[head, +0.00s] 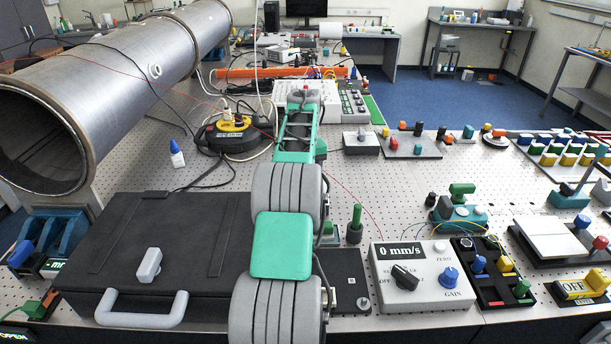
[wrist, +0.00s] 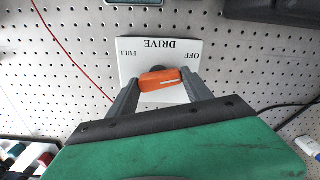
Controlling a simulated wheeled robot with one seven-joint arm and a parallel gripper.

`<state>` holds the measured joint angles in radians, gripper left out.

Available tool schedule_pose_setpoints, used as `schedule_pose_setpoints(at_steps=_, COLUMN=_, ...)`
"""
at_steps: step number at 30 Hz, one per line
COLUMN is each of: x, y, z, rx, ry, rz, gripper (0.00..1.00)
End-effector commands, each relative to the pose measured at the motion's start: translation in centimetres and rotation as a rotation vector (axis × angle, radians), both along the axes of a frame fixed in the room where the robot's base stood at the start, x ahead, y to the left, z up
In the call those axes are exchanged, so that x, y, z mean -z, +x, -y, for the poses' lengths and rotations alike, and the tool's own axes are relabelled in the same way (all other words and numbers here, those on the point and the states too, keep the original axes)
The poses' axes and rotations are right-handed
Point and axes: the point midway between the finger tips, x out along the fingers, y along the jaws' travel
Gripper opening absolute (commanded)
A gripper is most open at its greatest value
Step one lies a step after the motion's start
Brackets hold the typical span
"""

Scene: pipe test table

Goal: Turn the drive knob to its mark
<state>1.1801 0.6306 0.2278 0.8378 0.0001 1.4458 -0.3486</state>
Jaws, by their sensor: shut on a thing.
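The drive knob (wrist: 158,80) is an orange bar on a white plate (wrist: 145,57) in the wrist view. The plate reads DRIVE, OFF and FULL, upside down in this view, with OFF on the right and FULL on the left. A white line on the knob lies nearly level across its right half. My gripper (wrist: 162,84) has one grey finger at each end of the knob and is shut on it. I cannot make out the knob in the head view, where my arm covers much of the middle.
A black case (head: 190,230) fills the near left, with a large metal pipe (head: 120,85) behind it. In the wrist view, a red wire (wrist: 65,50) crosses the perforated tabletop left of the plate.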

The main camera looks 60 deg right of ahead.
Motion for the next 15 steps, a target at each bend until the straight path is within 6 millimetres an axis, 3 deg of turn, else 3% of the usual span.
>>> schedule_pose_setpoints(at_steps=15, x=-0.13, y=-0.03, z=-0.02, rx=-0.252, ry=-0.001, rz=0.001, gripper=0.18)
